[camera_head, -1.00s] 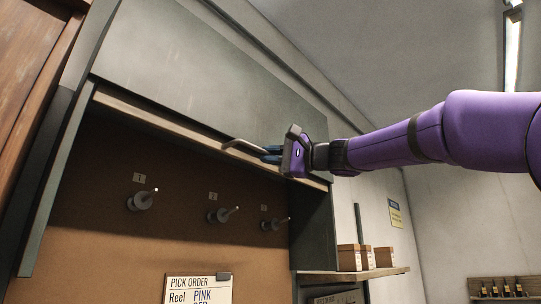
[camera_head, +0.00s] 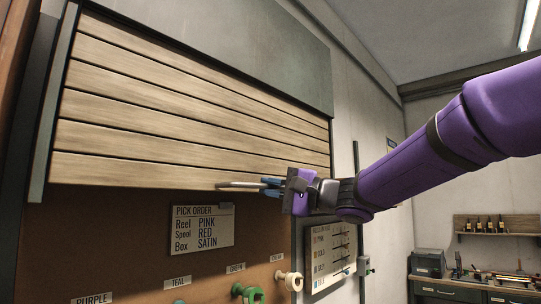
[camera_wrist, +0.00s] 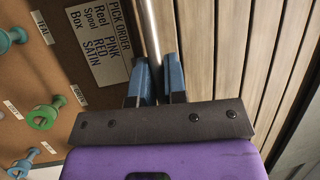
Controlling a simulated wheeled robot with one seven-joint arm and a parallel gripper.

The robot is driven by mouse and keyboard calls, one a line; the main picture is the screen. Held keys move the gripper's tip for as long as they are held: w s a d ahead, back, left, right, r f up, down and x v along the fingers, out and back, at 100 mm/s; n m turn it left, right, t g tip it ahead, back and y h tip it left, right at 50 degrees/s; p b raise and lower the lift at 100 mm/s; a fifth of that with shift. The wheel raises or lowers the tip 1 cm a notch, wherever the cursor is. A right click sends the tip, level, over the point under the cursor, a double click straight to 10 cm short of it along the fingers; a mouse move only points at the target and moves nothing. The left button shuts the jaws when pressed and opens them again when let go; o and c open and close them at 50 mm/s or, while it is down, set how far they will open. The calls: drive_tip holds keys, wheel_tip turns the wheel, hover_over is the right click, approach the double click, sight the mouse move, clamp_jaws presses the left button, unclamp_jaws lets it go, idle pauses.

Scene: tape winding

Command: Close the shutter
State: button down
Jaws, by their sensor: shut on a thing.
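The shutter (camera_head: 180,115) is a panel of wooden slats. It hangs partly down from the grey-green housing (camera_head: 220,45) and covers the upper part of the brown pegboard. Its metal handle (camera_head: 238,185) is a bar at the bottom slat. My gripper (camera_head: 272,186) is shut on the handle near its right end in the head view. In the wrist view the blue fingertips (camera_wrist: 159,82) are on either side of the bar, and the slats (camera_wrist: 235,50) fill the right side.
Below the shutter, a pick order card (camera_head: 202,230) is on the brown board (camera_head: 130,245), with labelled pegs and spools, including a green one (camera_head: 247,293) and a cream one (camera_head: 289,281). A list board (camera_head: 330,255) hangs right of the cabinet. A workbench (camera_head: 470,287) stands further right.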

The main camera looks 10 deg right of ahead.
drive_tip(key=shift+f, duration=1.7)
drive_tip(key=c, duration=1.2)
unclamp_jaws()
drive_tip(key=v, duration=1)
drive_tip(key=shift+s+d, duration=0.25)
drive_tip(key=shift+d, duration=0.05)
